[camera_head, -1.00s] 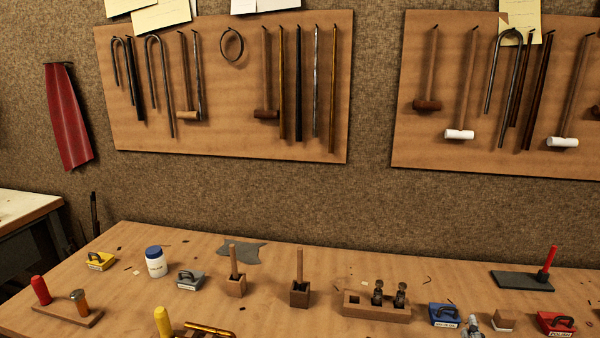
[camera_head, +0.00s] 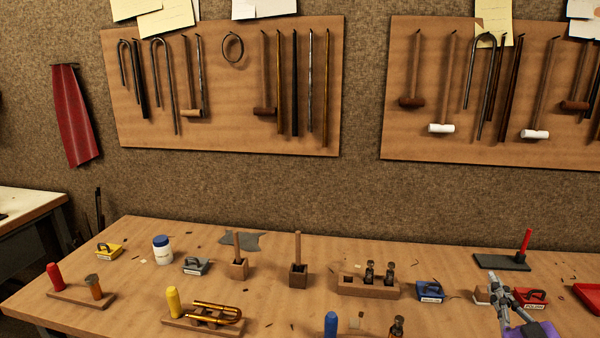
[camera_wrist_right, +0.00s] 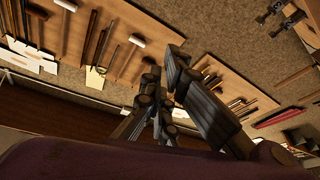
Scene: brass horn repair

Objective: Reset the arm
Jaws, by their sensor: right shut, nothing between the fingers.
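My right gripper (camera_head: 499,287) shows at the lower right of the head view, with a purple part of my arm below it. Its fingers point up and away over the workbench (camera_head: 330,252), in front of the red-based block (camera_head: 535,298), which it partly overlaps. In the right wrist view the dark fingers (camera_wrist_right: 166,85) come together with nothing held. Behind them the tool boards and wall appear tilted. My left gripper is not in view.
A horn piece (camera_head: 215,311) rests on a wooden stand with a yellow handle. A blue-based block (camera_head: 430,291), a wooden holder (camera_head: 368,290) and a dark pad with a red handle (camera_head: 502,262) lie near the gripper. Tool boards (camera_head: 225,90) hang on the wall.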

